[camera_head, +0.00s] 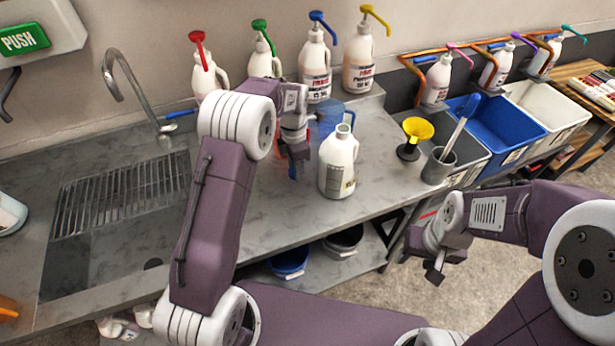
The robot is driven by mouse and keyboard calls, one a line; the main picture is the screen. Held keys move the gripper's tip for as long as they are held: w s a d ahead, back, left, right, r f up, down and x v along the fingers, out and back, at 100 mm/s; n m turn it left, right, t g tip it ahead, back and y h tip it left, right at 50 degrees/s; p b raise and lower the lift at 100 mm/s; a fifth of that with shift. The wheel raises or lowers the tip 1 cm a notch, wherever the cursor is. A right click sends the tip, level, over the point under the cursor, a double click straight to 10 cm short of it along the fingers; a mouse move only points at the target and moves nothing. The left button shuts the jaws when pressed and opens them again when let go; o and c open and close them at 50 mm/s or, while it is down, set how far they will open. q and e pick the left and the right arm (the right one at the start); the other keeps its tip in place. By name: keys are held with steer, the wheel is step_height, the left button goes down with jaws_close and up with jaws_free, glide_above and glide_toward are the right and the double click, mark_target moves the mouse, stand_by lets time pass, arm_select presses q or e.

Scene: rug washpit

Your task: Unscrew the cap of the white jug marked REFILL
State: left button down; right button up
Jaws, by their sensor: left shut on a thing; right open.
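The white jug (337,172) stands upright on the steel counter, right of my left gripper. Its label is turned partly to the right and is too small to read. My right gripper (434,272) is open and empty, low in front of the counter edge and over the floor.
A blue translucent pitcher (329,116) stands close behind the jug. A yellow funnel (417,130) and a grey cup (438,167) stand to the right. Several pump bottles line the wall. A sink grate (120,190) is at left. Blue (512,125) and white bins are at right.

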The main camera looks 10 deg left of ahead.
mark_target(297, 187)
arm_select(q)
step_height(297, 187, down, 3)
steer(key=shift+w+r, duration=0.1)
steer(key=shift+w, duration=0.05)
steer(key=shift+f, duration=1.9)
steer(key=shift+f, duration=0.1)
steer(key=c, duration=0.9)
jaws_free()
step_height(297, 187, up, 12)
steer(key=shift+r, duration=0.2)
steer(key=s+f+m, duration=0.1)
steer(key=s+m, duration=0.6)
steer(key=m, duration=0.1)
steer(key=s+a+f+m, duration=0.1)
steer(key=s+m, duration=0.6)
steer(key=m, duration=0.1)
steer(key=s+a+f+m+t, duration=0.1)
steer(key=s+m, duration=0.7)
steer(key=shift+f+m, duration=0.3)
